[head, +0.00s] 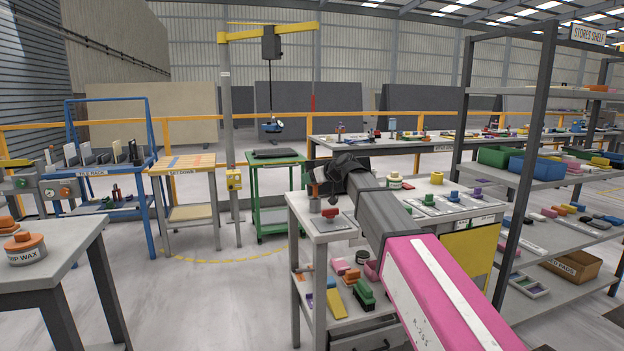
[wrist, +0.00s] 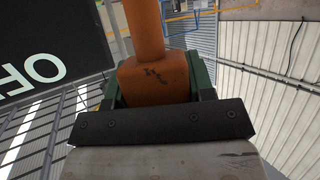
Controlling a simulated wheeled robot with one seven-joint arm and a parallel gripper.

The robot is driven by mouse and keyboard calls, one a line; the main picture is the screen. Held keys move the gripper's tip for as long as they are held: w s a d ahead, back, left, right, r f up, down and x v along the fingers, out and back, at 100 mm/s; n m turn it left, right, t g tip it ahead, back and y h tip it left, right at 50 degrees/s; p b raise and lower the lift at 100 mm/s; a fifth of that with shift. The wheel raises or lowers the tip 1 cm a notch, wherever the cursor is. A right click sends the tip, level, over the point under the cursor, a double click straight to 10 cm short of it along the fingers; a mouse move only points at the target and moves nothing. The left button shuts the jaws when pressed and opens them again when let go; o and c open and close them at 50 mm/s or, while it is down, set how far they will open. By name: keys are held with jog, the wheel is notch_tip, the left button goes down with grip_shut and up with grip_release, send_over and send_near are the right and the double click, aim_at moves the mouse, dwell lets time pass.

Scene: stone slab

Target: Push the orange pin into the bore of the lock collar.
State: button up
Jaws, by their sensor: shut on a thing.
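My gripper (head: 320,178) is over the near left corner of the grey workbench, seen small and dark in the head view. In the wrist view my gripper (wrist: 152,85) is shut on the orange pin (wrist: 150,72), with green fingertips on either side of its wide block-like end. The pin's narrower shaft runs up out of the top of the picture, and its far end is out of view. In the head view a small grey cylinder (head: 315,205) stands on the bench just below the gripper. I cannot tell whether it is the lock collar, and no bore is visible.
A red-topped piece (head: 331,212) sits on a flat plate close to the gripper. A dark panel with white letters (wrist: 45,75) fills the left of the wrist view.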

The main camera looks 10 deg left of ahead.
jog(key=shift+f, duration=0.85)
dwell(0.3)
jog(key=o, duration=1.1)
jog(key=shift+d, duration=0.1)
jog(key=v, duration=1)
jog(key=shift+s+d+r, duration=0.2)
jog(key=shift+d, duration=0.05)
